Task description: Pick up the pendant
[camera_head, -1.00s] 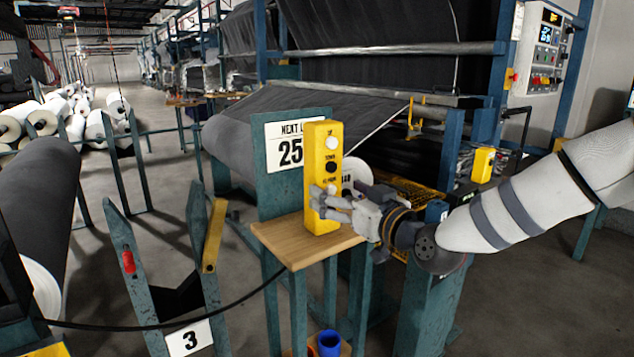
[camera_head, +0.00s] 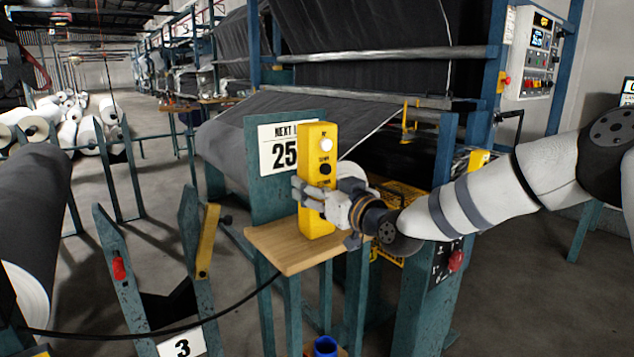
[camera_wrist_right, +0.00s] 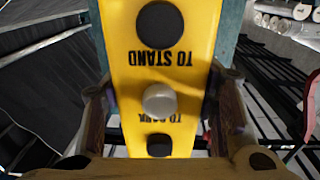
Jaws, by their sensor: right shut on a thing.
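The pendant (camera_head: 317,170) is a tall yellow control box with a white button near its top and dark buttons below. It stands upright at the wooden shelf (camera_head: 290,252); whether its base touches the wood I cannot tell. My right gripper (camera_head: 310,196) comes in from the right and is shut on the pendant around its middle, a finger on either side. In the right wrist view the pendant's yellow face (camera_wrist_right: 180,75) fills the space between the fingers, with "TO STAND" lettering upside down. The left gripper is not in view.
A "NEXT" sign (camera_head: 286,147) with 25 on a teal post is just behind the pendant. A grey fabric roll (camera_head: 35,230) lies at the left. A black cable (camera_head: 150,330) crosses low in front. A blue cup (camera_head: 325,346) sits below the shelf.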

